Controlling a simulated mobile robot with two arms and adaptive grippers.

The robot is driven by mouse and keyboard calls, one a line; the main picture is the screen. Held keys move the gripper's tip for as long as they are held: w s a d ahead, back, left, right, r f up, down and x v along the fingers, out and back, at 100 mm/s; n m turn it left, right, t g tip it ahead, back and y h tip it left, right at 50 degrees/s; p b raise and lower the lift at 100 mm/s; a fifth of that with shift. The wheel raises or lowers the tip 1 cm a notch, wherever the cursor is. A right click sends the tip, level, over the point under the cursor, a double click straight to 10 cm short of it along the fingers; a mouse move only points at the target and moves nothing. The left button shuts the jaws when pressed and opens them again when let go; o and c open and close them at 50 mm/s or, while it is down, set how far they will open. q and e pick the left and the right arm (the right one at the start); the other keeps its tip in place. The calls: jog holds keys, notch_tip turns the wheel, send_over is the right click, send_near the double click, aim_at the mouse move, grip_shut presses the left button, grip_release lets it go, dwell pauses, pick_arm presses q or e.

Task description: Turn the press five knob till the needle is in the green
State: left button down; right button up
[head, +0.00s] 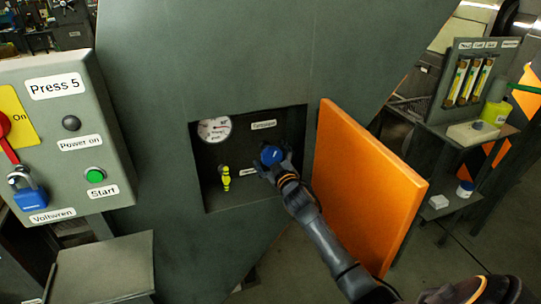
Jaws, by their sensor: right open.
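The blue knob (271,155) sits in a dark recess in the grey press body, below a small white label. A round white gauge (214,129) is at the recess's upper left; its needle and any green band are too small to read. My right gripper (272,165) is at the knob with its fingers open around or beside it; I cannot tell if they touch. The arm reaches in from the lower right. A control box marked Press 5 (55,86) hangs at the left. My left gripper is not in view.
An orange door (365,188) stands open right of the recess, close to my right arm. A yellow-green valve (226,178) is in the recess below the gauge. The box carries a blue padlock (30,198) and a green button (95,175). A shelf unit (455,130) stands at right.

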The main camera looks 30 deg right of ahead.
jog(key=c, duration=1.2)
jog(key=shift+o, duration=0.2)
jog(key=m+p, duration=0.1)
jog(key=m, duration=0.3)
jog(key=shift+r, duration=0.15)
jog(key=m+p, duration=0.1)
jog(key=m, duration=0.3)
jog(key=shift+d+m, duration=0.15)
jog(key=shift+m, duration=0.15)
